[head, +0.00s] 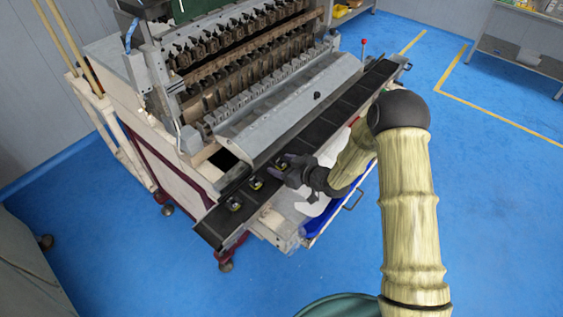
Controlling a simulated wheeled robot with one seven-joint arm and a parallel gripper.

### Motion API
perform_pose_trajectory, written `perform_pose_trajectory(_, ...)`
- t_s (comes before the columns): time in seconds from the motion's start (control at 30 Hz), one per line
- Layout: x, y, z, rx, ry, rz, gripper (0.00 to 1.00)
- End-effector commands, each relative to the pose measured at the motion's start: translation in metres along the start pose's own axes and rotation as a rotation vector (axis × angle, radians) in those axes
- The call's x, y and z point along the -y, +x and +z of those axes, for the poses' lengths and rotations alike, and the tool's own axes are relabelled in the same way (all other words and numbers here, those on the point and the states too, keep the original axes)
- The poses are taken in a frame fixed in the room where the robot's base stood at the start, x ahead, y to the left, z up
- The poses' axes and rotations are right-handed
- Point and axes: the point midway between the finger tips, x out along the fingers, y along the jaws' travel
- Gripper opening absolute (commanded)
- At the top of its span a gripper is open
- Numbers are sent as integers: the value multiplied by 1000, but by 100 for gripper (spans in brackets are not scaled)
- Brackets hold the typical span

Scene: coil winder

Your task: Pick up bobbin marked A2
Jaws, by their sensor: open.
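Small bobbins sit in a row on the black tray strip (340,113) along the front of the coil winder. One bobbin (235,206) is near the strip's left end and another bobbin (256,184) is a little further right. A third small item, likely a bobbin (283,165), shows at the gripper's tip and is partly hidden. No marking is readable, so I cannot tell which is A2. My gripper (284,172) is open over the strip, right of the second bobbin. I cannot tell whether it touches the third item.
The coil winder (290,98), with its sloped grey cover and rows of spindles, stands behind the strip. A red-tipped lever (363,48) rises near the strip's right end. Blue floor (490,220) is clear at right.

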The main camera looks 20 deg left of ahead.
Motion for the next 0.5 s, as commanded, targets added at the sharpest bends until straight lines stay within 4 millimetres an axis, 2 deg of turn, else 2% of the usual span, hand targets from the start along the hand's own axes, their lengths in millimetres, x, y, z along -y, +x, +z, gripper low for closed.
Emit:
perform_pose_trajectory(0.1, 0, 7, 0, 1, 0, 0, 60)
perform_pose_trajectory(0.5, -1, 7, 1, 1, 1, 1, 60)
